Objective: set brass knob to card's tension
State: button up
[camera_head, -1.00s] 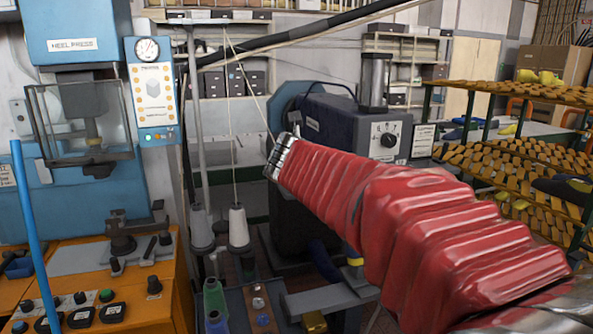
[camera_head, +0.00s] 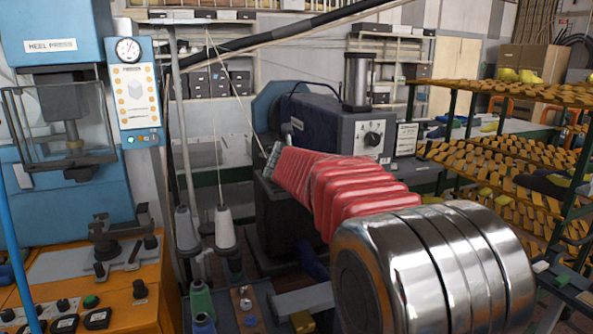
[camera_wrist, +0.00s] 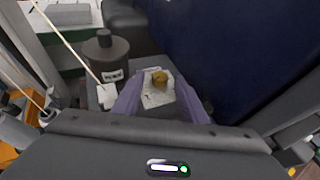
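In the wrist view a small round brass knob (camera_wrist: 160,77) sits on a pale printed plate (camera_wrist: 155,98) below me. My gripper (camera_wrist: 160,84) is open, with its two purple-grey fingers on either side of the knob in the picture. I cannot tell whether the fingertips reach down around it, and I see no contact. In the head view my gripper's fingers are hidden beyond the end of my red-sleeved arm, by the dark blue machine (camera_head: 335,125). A white printed card (camera_head: 406,139) stands right of the machine's dial; its text is too small to read.
The machine's dark body (camera_wrist: 235,45) fills the right of the wrist view. A dark cylindrical post (camera_wrist: 105,55) and a slanting thread lie left of the knob. White thread cones (camera_head: 224,228) and the blue heel press (camera_head: 65,100) stand left; racks of lasts (camera_head: 515,150) stand right.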

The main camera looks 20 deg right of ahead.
jog(key=shift+w+d+f, duration=0.25)
jog(key=shift+w, duration=0.25)
jog(key=shift+c, duration=0.4)
jog(key=c, duration=0.9)
jog(key=shift+a, duration=0.3)
grip_shut()
jog(key=shift+d, duration=0.25)
